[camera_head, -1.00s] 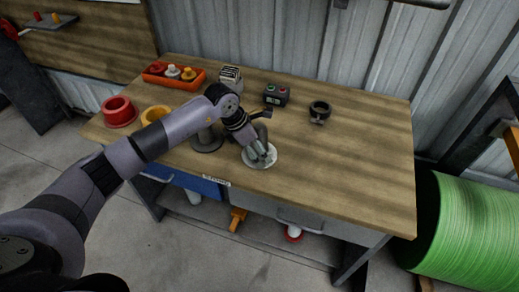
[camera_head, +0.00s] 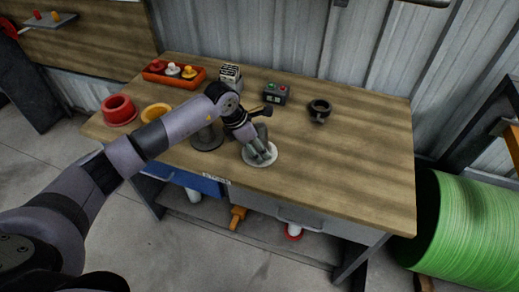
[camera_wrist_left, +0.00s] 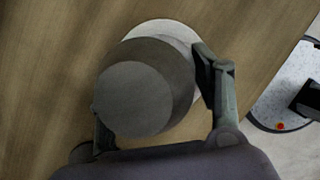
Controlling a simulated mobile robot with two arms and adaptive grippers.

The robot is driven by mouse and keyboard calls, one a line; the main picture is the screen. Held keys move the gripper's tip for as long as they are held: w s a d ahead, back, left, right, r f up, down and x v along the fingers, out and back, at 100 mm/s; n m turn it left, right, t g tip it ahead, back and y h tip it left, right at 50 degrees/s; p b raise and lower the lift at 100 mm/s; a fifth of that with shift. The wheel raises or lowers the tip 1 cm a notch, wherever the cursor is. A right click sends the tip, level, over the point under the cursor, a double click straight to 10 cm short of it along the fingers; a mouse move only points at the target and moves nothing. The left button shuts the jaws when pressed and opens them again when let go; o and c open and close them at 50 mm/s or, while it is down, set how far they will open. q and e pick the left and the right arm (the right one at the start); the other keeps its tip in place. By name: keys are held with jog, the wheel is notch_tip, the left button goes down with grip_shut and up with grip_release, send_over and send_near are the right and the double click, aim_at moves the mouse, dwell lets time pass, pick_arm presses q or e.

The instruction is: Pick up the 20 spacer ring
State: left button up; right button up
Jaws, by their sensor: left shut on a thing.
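My left gripper (camera_head: 261,157) points down over a pale round disc (camera_head: 270,162) near the table's front edge. In the left wrist view a grey round piece (camera_wrist_left: 138,98) sits between the fingers, and the gripper is shut on it. It has a lighter flat face and a darker side. Part of the pale disc (camera_wrist_left: 168,29) shows behind it. No number is readable on the held piece, so I cannot tell whether it is the 20 spacer ring. My right gripper is not in view.
A dark grey cylindrical piece (camera_head: 207,140) stands left of the gripper. A yellow ring (camera_head: 155,112), red ring (camera_head: 118,109) and orange tray (camera_head: 172,79) lie farther left. A button box (camera_head: 276,94) and black collar (camera_head: 319,109) stand behind. The table's right side (camera_head: 365,150) is clear.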

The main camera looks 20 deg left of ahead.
pick_arm(q)
jog(key=shift+c, duration=1)
jog(key=shift+r, duration=0.1)
